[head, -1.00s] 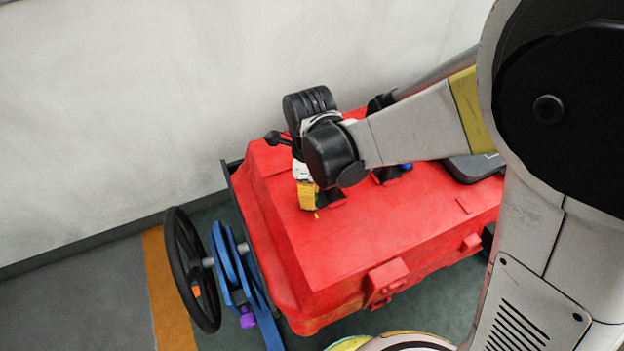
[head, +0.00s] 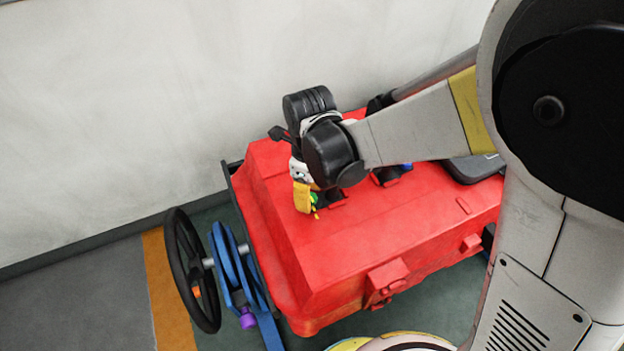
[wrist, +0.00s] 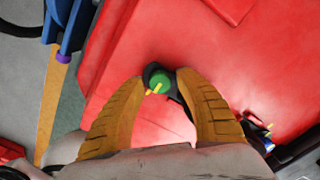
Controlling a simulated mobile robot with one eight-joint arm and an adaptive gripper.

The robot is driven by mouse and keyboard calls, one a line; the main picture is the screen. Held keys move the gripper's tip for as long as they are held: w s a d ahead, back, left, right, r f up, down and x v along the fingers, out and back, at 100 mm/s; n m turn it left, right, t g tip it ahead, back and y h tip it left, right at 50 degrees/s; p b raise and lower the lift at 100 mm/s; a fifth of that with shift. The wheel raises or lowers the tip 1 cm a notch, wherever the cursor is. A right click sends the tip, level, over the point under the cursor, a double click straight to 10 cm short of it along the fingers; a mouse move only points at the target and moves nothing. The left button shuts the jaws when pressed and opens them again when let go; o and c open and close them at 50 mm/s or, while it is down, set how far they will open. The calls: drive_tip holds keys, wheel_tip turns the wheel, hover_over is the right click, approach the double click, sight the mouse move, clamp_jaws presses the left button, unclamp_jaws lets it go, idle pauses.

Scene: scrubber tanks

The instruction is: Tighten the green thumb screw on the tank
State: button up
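The green thumb screw (wrist: 160,83) sits in a dark mount on top of the red tank (wrist: 130,50). It has a small yellow mark on its face. My gripper (wrist: 161,78) has its two yellow fingertips on either side of the screw. Narrow gaps seem to separate the fingers from the green knob, so it looks open around it. In the head view a yellow finger of my gripper (head: 303,197) stands over the tank top, with a sliver of the green screw (head: 314,200) beside it. My wrist hides the rest of the screw.
A blue-topped fitting (head: 406,166) stands to the right on the tank. A black handwheel (head: 183,270) and a blue bracket (head: 228,262) with a purple knob (head: 247,317) are at the tank's left end. A pale wall rises behind. The tank's front top is clear.

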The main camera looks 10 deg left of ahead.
drive_tip(key=shift+o, duration=0.2)
wheel_tip(320, 180, up, 12)
idle(0.5)
drive_tip(key=s+d+r+n+t, duration=0.1)
drive_tip(key=s+d+n+t, duration=0.1)
drive_tip(key=d+n, duration=0.5)
drive_tip(key=s+d+r+n+t, duration=0.2)
drive_tip(key=d+n, duration=0.4)
drive_tip(key=d, duration=0.4)
drive_tip(key=s+d+r+n+t, duration=0.1)
drive_tip(key=s+d+n+t, duration=0.1)
drive_tip(key=d+n, duration=0.5)
drive_tip(key=shift+d+r+n+t, duration=0.3)
drive_tip(key=shift+d+t, duration=0.2)
drive_tip(key=shift+d, duration=0.2)
drive_tip(key=shift+w, duration=0.1)
